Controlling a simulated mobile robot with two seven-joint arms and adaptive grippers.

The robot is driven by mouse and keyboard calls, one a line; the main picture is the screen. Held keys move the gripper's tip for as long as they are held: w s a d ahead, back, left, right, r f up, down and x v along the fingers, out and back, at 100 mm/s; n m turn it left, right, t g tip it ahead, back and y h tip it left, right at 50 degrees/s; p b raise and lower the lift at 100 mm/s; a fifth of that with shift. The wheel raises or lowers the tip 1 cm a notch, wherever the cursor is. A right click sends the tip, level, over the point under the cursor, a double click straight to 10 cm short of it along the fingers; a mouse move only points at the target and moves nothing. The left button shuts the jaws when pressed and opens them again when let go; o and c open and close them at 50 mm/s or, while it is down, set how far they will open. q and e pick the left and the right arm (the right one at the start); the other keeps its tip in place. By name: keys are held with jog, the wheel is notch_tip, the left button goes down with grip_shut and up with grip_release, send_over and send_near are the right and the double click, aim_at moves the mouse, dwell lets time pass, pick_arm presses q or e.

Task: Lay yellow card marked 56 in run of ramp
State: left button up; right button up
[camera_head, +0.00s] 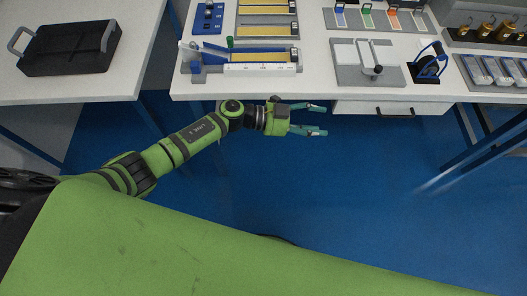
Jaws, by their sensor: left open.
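My left gripper (322,119) is open and empty, its two teal-tipped fingers pointing right. It is seen over the blue floor just in front of the table's front edge. I cannot read a 56 on either, and cannot tell which is the card. The long device with a blue block (194,57) at its left end may be the ramp; I cannot be sure. My right gripper is not in view.
A grey fixture with a knob (372,70), a blue stand (428,66) and a silver tray (490,71) stand along the table's front. Colour-marked holders (380,18) are behind. A black case (68,47) lies on the left table. A gap separates the tables.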

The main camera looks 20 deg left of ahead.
pick_arm(q)
jog(key=a+f+n+t+y+b, duration=0.1)
jog(key=a+f+n+t+y, duration=0.2)
jog(key=a+f+n, duration=0.3)
jog(key=s+a+f+n+t+y+b, duration=0.1)
jog(key=a+f+n+t+y, duration=0.2)
jog(key=f, duration=1.2)
jog(key=shift+s+a+f+n+t+y, duration=0.2)
jog(key=shift+a+n+t+y, duration=0.2)
jog(key=shift+a+n+y, duration=1.3)
jog(key=shift+a+h, duration=0.3)
jog(key=shift+a, duration=0.15)
jog(key=s+a+f+n+g+y, duration=0.2)
jog(key=s+a+f+n+y, duration=0.15)
jog(key=s+f, duration=0.5)
jog(key=s+a+f+n+g+y, duration=0.25)
jog(key=s+a+f, duration=0.25)
jog(key=s+f, duration=0.3)
jog(key=s+a+f+n+g, duration=0.1)
jog(key=s+f+g, duration=0.1)
jog(key=s, duration=0.9)
jog(key=s+f+n+g, duration=0.1)
jog(key=s+f+g, duration=0.1)
jog(key=s, duration=0.9)
jog(key=shift+s+a+f+g+y, duration=0.15)
jog(key=shift+s+a+g+y, duration=0.2)
jog(key=shift+g, duration=0.5)
